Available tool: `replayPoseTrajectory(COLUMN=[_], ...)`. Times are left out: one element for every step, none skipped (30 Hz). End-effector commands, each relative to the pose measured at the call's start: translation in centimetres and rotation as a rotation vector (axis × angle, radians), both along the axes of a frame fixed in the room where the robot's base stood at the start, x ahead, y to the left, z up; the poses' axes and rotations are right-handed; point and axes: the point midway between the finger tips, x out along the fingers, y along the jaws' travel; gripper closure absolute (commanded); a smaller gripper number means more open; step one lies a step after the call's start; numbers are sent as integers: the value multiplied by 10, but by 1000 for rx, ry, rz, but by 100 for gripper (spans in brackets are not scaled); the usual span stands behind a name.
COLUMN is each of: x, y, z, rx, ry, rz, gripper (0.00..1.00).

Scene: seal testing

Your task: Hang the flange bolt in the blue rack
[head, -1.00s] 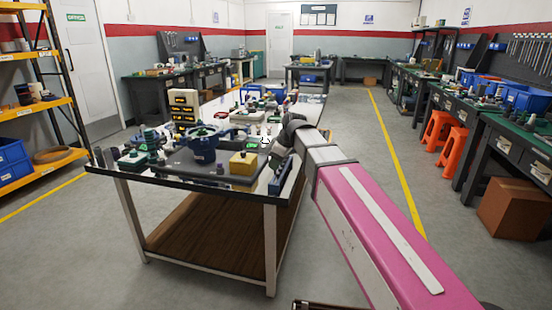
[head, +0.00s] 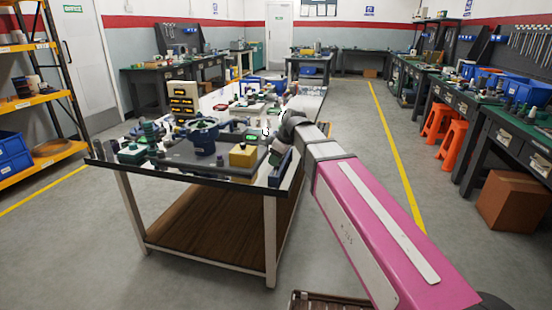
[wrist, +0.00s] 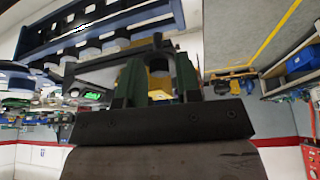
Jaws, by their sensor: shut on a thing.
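In the head view the rack (head: 281,168) stands at the right edge of the near table.
The near table (head: 215,178) is crowded: a yellow block (head: 243,156), a blue round fixture (head: 204,138) and a stack of display units (head: 183,100) stand left of the rack. Open floor lies right of the table, up to orange stools (head: 452,146) and a cardboard box (head: 515,198).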

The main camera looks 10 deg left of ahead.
Motion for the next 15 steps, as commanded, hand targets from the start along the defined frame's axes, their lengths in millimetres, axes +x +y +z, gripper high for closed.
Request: replayPoseTrajectory(x=[0, 0, 0, 0, 0, 0, 0, 0, 0, 0, 0, 0, 0, 0, 0], y=[0, 0, 0, 0, 0, 0, 0, 0, 0, 0, 0, 0, 0, 0, 0], z=[-2, -3, -4, -5, -6, -7, -8, -8, -10, -10, -11, -12, -13, -13, -13], rx=[0, 0, 0, 0, 0, 0, 0, 0, 0, 0, 0, 0, 0, 0, 0], ry=[0, 0, 0, 0, 0, 0, 0, 0, 1, 0, 0, 0, 0, 0, 0], rz=[0, 0, 0, 0, 0, 0, 0, 0, 0, 0, 0, 0, 0, 0, 0], gripper=[92, 92, 92, 92, 92, 92, 92, 92, 92, 92, 92, 92, 92, 92, 92])
